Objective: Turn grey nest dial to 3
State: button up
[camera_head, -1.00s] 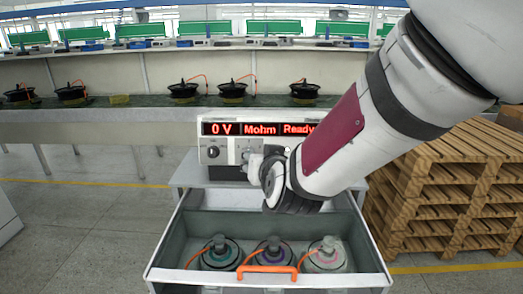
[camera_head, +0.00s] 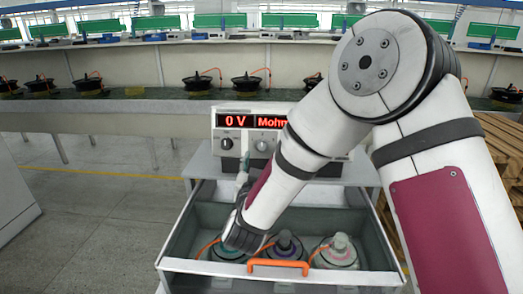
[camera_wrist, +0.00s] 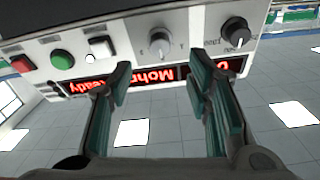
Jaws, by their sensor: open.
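The tester (camera_head: 250,113) is a white box with a red lit display reading "0 V" and "Mohm"; my arm hides its right part. A grey dial (camera_head: 262,146) sits below the display, right of a black dial (camera_head: 227,144). In the wrist view the panel is upside down, with the grey dial (camera_wrist: 159,45) near the middle and the black dial (camera_wrist: 236,31) at the right. My gripper (camera_wrist: 166,82) is open and empty, its fingers apart below the grey dial in that view, not touching it. In the head view my gripper (camera_head: 243,172) is in front of the panel, lower left of the grey dial. The dial's number marks are too small to read.
An open grey drawer (camera_head: 180,240) with an orange handle (camera_head: 278,268) lies below my arm and holds motors with orange cables. Wooden pallets (camera_head: 500,140) stand at right.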

aim_at(262, 148)
jog(key=w, duration=0.9)
jog(key=shift+c, duration=0.2)
grip_shut()
